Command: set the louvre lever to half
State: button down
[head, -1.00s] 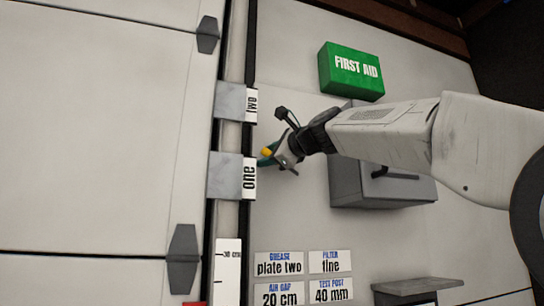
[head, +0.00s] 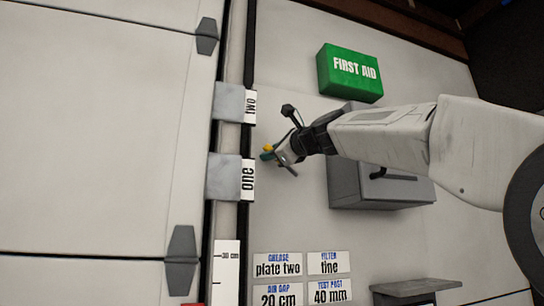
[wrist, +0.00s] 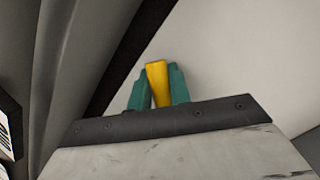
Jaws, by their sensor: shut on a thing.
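My gripper (head: 267,152) is in front of the pale wall in the head view, just right of the panel labelled "one". In the wrist view its teal fingers (wrist: 158,88) are shut on a yellow piece (wrist: 157,82), one finger on each side. The yellow piece also shows as a small spot at the fingertips in the head view (head: 267,147). It may be the louvre lever's grip, but its lower part is hidden behind the gripper body and no lever scale or half mark can be read.
Grey plates labelled "two" (head: 231,103) and "one" (head: 226,177) are left of the gripper. A grey box (head: 345,185) is behind my arm. A green first aid box (head: 349,73) is above. Label cards (head: 277,264) and a ruler (head: 226,275) are below.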

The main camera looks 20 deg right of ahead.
jog(key=shift+d+r+m+t, duration=0.4)
jog(key=shift+d+r+m, duration=0.25)
jog(key=shift+m, duration=0.45)
jog(key=shift+d+r+m+t, duration=0.4)
jog(key=shift+d+r+m, duration=0.2)
jog(key=shift+m, duration=0.5)
jog(key=shift+s, duration=0.1)
jog(key=c, duration=1.3)
grip_release()
jog(key=shift+a, duration=0.1)
jog(key=shift+f, duration=0.1)
jog(key=v, duration=0.7)
jog(key=shift+s+d, duration=0.2)
jog(key=shift+s, duration=0.1)
